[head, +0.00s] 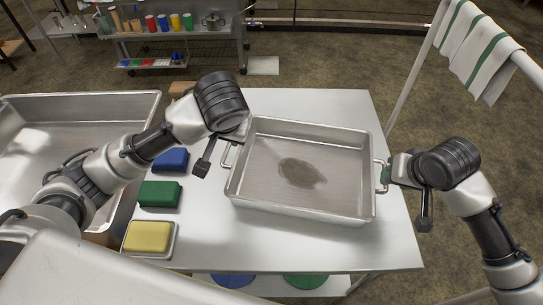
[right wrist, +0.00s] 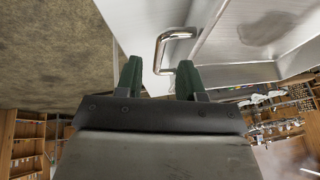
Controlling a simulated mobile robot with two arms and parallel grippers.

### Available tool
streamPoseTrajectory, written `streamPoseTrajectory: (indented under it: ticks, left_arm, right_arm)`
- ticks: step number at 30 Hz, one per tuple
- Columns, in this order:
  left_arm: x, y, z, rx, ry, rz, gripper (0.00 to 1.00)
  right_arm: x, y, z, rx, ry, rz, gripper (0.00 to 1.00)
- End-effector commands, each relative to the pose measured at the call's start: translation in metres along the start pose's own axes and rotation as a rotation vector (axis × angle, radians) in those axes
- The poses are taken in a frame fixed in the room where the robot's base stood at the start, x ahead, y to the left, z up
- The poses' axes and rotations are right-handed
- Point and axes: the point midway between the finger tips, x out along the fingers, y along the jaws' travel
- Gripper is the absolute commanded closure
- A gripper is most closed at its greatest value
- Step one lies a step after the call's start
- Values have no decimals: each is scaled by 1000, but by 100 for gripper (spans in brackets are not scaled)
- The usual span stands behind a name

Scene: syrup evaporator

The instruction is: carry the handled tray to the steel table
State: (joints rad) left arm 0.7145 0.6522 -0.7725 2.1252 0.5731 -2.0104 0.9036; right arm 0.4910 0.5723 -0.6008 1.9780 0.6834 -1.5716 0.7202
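The handled tray (head: 262,195) is a shallow, rectangular metal pan with a loop handle at each end and a dark brownish patch on its floor. It rests flat on a pale, smooth table (head: 330,245). My left gripper (head: 233,143) is at the left handle (head: 228,156); its fingers are mostly hidden. My right gripper (head: 388,172) is beside the right handle (head: 382,178). In the right wrist view my right gripper (right wrist: 160,78) has its green fingers apart, and the handle (right wrist: 170,45) stands just beyond them, with nothing gripped.
Blue (head: 171,159), green (head: 160,194) and yellow (head: 148,237) blocks lie left of the tray. A large metal basin (head: 85,105) is at far left. A metal table (head: 170,31) with several coloured cups stands at the back. A striped towel (head: 480,45) hangs on a rail at right.

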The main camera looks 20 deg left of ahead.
Motion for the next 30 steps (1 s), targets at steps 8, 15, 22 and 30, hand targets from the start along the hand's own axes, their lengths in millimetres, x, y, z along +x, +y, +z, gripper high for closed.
streamPoseTrajectory:
  ticks: [8,15,22,30]
  left_arm:
    - [0,0,0,0,0,0,62]
    - [0,0,0,0,0,0,62]
    - [0,0,0,0,0,1,62]
    - [0,0,0,0,0,1,62]
  right_arm:
    - [-54,0,-1,-1,3,0,62]
    - [-70,0,0,0,0,1,62]
    - [-70,0,0,0,0,1,62]
    - [-70,0,0,0,0,1,62]
